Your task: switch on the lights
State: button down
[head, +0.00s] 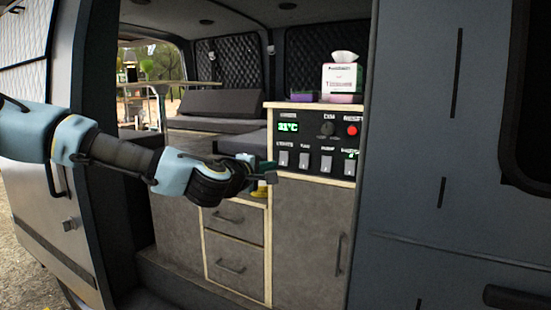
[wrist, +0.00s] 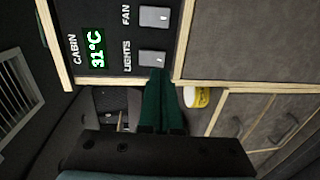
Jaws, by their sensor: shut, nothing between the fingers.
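A black control panel (head: 318,145) is set into the wooden cabinet inside the van. The LIGHTS switch (head: 283,158) is the leftmost of its row of pale rocker switches. In the wrist view, turned sideways, the LIGHTS switch (wrist: 153,59) lies just beyond my fingertips, with its label beside it. My gripper (head: 271,178) is in front of the panel's lower left corner. In the wrist view my gripper (wrist: 160,74) has its dark green fingers together, empty. I cannot tell whether the fingertips touch the switch or panel.
The FAN switch (head: 304,160) is right beside it. Further along are the PUMP switch (head: 326,163) and another switch (head: 350,166) with a green light above it. A red RESET button (head: 352,131) and a dim knob (head: 326,129) sit above. A tissue box (head: 342,78) stands on top.

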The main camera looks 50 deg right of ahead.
aim_at(283, 163)
jog(key=p+x, duration=0.1)
jog(key=x, duration=0.3)
jog(key=shift+d+p, duration=0.25)
jog(key=shift+p, duration=0.1)
jog(key=shift+f+b, duration=0.2)
jog(key=shift+b, duration=0.15)
jog(key=b, duration=0.2)
jog(key=shift+w+d+f+h+b, duration=0.1)
jog(key=shift+d+f+h+b, duration=0.15)
jog(key=shift+f+h+b, duration=0.1)
jog(key=shift+r+p, duration=0.35)
jog(key=shift+r, duration=0.1)
jog(key=shift+a+f, duration=0.1)
